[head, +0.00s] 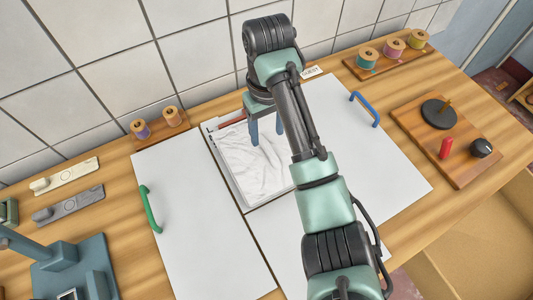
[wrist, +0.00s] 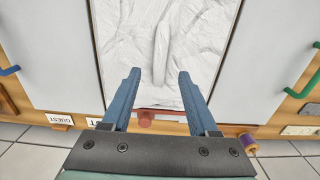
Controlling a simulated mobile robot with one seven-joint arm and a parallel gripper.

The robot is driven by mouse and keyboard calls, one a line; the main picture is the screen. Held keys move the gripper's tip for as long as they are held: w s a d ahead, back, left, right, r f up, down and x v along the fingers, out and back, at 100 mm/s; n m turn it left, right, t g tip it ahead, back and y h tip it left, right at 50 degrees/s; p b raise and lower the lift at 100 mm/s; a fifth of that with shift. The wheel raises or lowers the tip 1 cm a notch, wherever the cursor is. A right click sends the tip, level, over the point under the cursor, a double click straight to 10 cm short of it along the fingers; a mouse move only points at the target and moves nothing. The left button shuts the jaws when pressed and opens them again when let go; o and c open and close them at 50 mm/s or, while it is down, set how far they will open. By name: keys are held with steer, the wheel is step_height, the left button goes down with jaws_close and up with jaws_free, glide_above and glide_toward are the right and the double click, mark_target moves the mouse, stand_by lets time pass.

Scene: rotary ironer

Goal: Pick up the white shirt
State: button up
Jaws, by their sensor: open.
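The white shirt (head: 250,163) lies crumpled and flat in a narrow recess between two white panels at the middle of the bench. It also fills the upper middle of the wrist view (wrist: 158,35). My gripper (head: 266,135) is over the back part of the shirt, its blue fingers pointing down. In the wrist view my gripper (wrist: 158,75) is open, with shirt fabric visible beyond and between the fingertips. Nothing is between the fingers. I cannot tell whether the tips touch the cloth. My arm hides the shirt's right side in the head view.
White panels (head: 190,240) flank the recess, with a green handle (head: 149,208) at left and a blue handle (head: 365,108) at right. A red bar (wrist: 150,114) lies at the recess's back edge. Thread spools (head: 171,115) stand behind, near the tiled wall. A control board (head: 468,135) is at right.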

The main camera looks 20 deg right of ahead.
mark_target(268, 147)
steer(key=shift+s+f+p, duration=0.1)
steer(key=shift+f+p, duration=0.25)
steer(key=shift+f, duration=2.3)
jaws_close()
